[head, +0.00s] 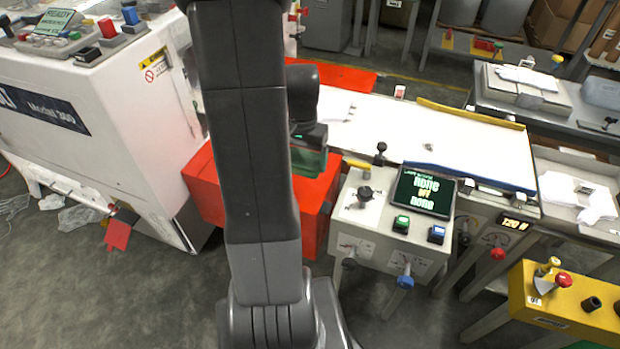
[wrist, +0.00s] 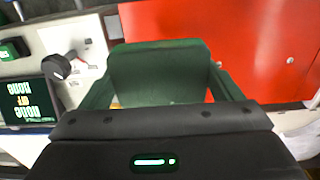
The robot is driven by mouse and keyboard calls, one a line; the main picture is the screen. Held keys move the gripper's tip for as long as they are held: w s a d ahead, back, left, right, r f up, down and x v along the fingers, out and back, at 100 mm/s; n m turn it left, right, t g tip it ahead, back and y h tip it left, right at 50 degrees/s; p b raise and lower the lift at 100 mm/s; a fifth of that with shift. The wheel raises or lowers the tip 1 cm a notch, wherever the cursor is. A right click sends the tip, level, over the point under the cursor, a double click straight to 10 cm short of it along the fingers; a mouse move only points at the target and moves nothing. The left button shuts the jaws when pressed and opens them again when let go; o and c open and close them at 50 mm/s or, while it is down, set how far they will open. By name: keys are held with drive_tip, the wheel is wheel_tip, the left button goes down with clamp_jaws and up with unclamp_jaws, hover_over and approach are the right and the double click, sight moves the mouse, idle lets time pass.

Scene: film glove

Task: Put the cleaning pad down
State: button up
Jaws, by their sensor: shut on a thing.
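My gripper (wrist: 161,88) is shut on a dark green block, which I take to be the cleaning pad (wrist: 160,64). In the wrist view the pad sits between the two green fingers, with the red surface behind it. In the head view my gripper (head: 309,150) is partly hidden behind my arm, in front of the red box (head: 203,190). Green shows there below the wrist, but pad and fingers cannot be told apart. Whether the pad touches anything below cannot be told.
A control panel (head: 352,225) with a black-knobbed lever, a screen (head: 424,191) and green and blue buttons stands right of my gripper. A white table (head: 400,130) with yellow and blue edge rails lies behind it. A white machine (head: 100,140) stands at left.

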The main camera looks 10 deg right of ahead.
sight(304, 191)
wheel_tip(304, 191, down, 10)
drive_tip(key=shift+r, duration=0.1)
idle(0.4)
drive_tip(key=shift+f+b, duration=0.3)
drive_tip(key=o, duration=0.7)
drive_tip(key=shift+r, duration=0.1)
wheel_tip(304, 191, up, 12)
drive_tip(key=shift+r+p, duration=0.2)
drive_tip(key=shift+p, duration=0.25)
drive_tip(key=shift+f, duration=0.1)
